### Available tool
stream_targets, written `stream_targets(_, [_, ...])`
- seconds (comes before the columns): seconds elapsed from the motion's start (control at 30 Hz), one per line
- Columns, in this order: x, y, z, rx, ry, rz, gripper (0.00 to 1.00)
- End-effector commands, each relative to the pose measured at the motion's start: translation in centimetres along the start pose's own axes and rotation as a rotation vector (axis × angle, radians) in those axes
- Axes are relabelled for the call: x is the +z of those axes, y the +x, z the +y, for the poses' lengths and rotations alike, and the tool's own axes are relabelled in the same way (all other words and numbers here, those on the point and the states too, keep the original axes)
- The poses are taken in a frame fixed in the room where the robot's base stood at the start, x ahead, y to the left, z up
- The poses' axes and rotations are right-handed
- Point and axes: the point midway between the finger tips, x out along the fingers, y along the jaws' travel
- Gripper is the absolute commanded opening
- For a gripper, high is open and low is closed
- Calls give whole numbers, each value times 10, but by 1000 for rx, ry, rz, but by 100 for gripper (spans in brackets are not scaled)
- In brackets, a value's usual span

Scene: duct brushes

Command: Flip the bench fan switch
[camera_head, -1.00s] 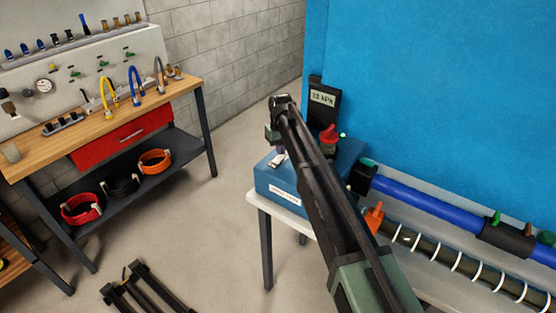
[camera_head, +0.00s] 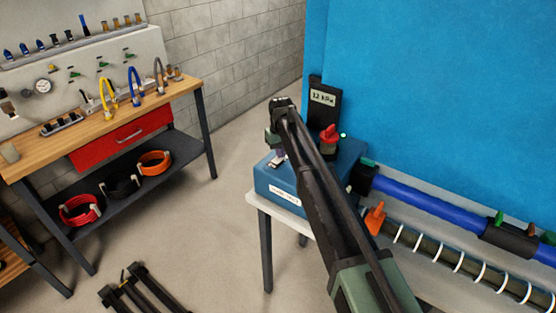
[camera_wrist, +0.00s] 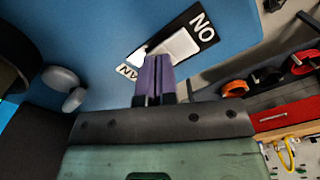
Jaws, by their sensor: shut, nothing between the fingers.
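The bench fan switch is a white rocker (camera_wrist: 180,46) in a black plate on a blue box (camera_wrist: 100,35). Upside-down "ON" lettering shows beside the rocker in the wrist view, and a second label is partly hidden. My gripper (camera_wrist: 154,65) has purple fingers, shut and empty. Its tips overlap the near edge of the rocker; I cannot tell whether they touch it. In the head view, my gripper (camera_head: 280,158) points down over the top of the blue box (camera_head: 270,182), and my arm hides part of the box.
A red knob (camera_head: 330,133) and a black gauge (camera_head: 324,103) reading 12 kPa stand by the box. A blue duct (camera_head: 430,208) and an orange handle (camera_head: 375,217) lie to the right. A wooden workbench (camera_head: 150,100) stands at left, with open floor between.

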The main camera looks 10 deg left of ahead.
Motion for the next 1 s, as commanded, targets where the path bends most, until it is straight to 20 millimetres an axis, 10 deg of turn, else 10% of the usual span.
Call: stream_targets(1.0, [0,-70,0,0,0,0,0])
